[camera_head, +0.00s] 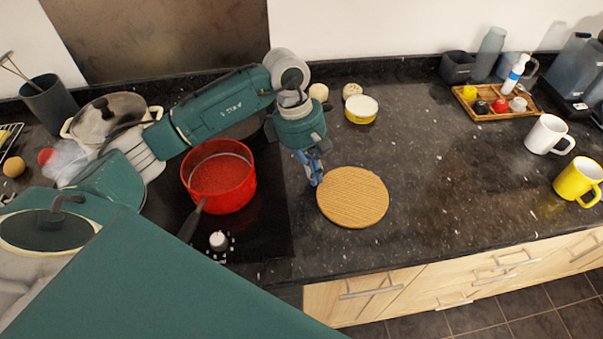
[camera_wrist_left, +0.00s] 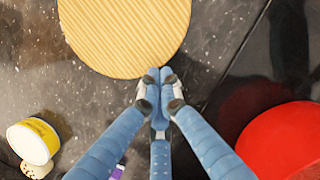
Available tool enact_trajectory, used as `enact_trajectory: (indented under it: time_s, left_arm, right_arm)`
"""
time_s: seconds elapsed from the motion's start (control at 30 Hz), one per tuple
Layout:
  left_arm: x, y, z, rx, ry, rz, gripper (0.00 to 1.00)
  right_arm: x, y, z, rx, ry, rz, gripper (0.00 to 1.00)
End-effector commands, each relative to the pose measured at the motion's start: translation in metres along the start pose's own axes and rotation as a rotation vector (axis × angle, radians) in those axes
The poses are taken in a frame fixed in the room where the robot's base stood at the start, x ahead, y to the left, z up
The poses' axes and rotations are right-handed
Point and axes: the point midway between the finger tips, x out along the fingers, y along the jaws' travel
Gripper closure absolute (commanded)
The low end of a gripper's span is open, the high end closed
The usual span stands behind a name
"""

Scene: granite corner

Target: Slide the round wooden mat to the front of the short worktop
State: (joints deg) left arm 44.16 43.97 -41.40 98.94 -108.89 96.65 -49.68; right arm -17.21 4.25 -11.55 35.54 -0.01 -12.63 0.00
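The round wooden mat (camera_head: 353,197) lies flat on the dark granite worktop, just right of the hob. My left gripper (camera_head: 315,181) points down at the mat's left edge in the head view. In the left wrist view the mat (camera_wrist_left: 125,35) fills the top middle, and the left gripper's blue fingers (camera_wrist_left: 159,76) meet at the tips, right at the mat's rim. They are shut with nothing between them. I cannot tell whether they touch the mat. My right gripper is in neither view.
A red pot (camera_head: 219,178) stands on the hob left of the gripper. A yellow-and-white tub (camera_head: 361,109) stands behind the mat. A wooden tray (camera_head: 497,103), a white mug (camera_head: 548,135) and a yellow mug (camera_head: 577,181) are to the right. The worktop right of the mat is clear.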

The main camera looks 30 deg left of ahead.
Motion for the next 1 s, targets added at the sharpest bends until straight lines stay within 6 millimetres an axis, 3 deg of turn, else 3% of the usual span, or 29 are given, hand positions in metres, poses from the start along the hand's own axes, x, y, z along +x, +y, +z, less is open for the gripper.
enact_trajectory:
  time_s: [0.43, 0.8, 1.0]
  left_arm:
    - [-0.003, -0.002, 0.002, -0.001, 0.003, -0.006, 1.0]
    - [-0.071, -0.001, 0.005, -0.007, 0.002, 0.002, 1.0]
    - [-0.094, -0.002, 0.006, -0.008, 0.0, 0.001, 1.0]
  right_arm:
    - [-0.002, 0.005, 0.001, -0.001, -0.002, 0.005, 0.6]
    - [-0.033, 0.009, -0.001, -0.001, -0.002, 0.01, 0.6]
    - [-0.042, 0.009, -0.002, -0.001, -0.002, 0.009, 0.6]
